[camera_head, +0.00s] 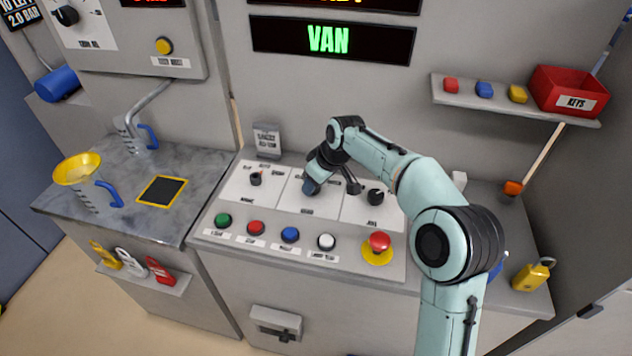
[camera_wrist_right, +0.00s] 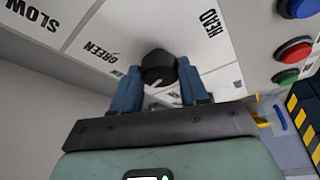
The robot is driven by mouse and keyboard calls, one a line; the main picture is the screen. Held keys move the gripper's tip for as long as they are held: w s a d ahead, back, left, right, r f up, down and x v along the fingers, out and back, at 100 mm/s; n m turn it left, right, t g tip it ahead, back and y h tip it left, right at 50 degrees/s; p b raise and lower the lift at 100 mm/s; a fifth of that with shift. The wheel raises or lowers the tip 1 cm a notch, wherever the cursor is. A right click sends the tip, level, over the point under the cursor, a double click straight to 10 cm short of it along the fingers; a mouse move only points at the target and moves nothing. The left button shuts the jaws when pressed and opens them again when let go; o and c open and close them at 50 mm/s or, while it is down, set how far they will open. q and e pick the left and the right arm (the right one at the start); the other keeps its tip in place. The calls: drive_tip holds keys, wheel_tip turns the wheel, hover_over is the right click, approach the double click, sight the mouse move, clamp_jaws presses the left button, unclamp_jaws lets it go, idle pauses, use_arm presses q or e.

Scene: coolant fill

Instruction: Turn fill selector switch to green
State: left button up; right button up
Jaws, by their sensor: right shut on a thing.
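A pale pointer mark shows on the knob's near side. In the head view my right gripper (camera_head: 312,186) reaches down onto the middle white plate (camera_head: 300,205) and hides the knob. My left gripper is not in view.
Other black knobs stand left (camera_head: 256,178) and right (camera_head: 375,196) of the gripper. Green (camera_head: 223,220), red, blue and white buttons line the console front, beside a red emergency button (camera_head: 379,242) on yellow. A display (camera_head: 330,40) reads VAN. A marble counter (camera_head: 130,215) is at left.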

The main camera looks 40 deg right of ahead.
drive_tip(key=m, duration=0.2)
drive_tip(key=m+h, duration=0.1)
drive_tip(key=m, duration=0.1)
drive_tip(key=m+h, duration=0.1)
drive_tip(key=m, duration=0.1)
drive_tip(key=shift+a, duration=0.35)
drive_tip(key=m+g+h, duration=0.1)
drive_tip(key=m, duration=0.2)
drive_tip(key=m+h+p, duration=0.1)
drive_tip(key=m, duration=0.2)
drive_tip(key=shift+w+a+g, duration=0.1)
drive_tip(key=shift+w+g, duration=0.05)
drive_tip(key=shift+g, duration=0.25)
drive_tip(key=shift+m, duration=0.3)
drive_tip(key=o, duration=1.1)
drive_tip(key=shift+c, duration=0.2)
drive_tip(key=p+v, duration=0.1)
drive_tip(key=v, duration=1.2)
drive_tip(key=shift+a, duration=0.25)
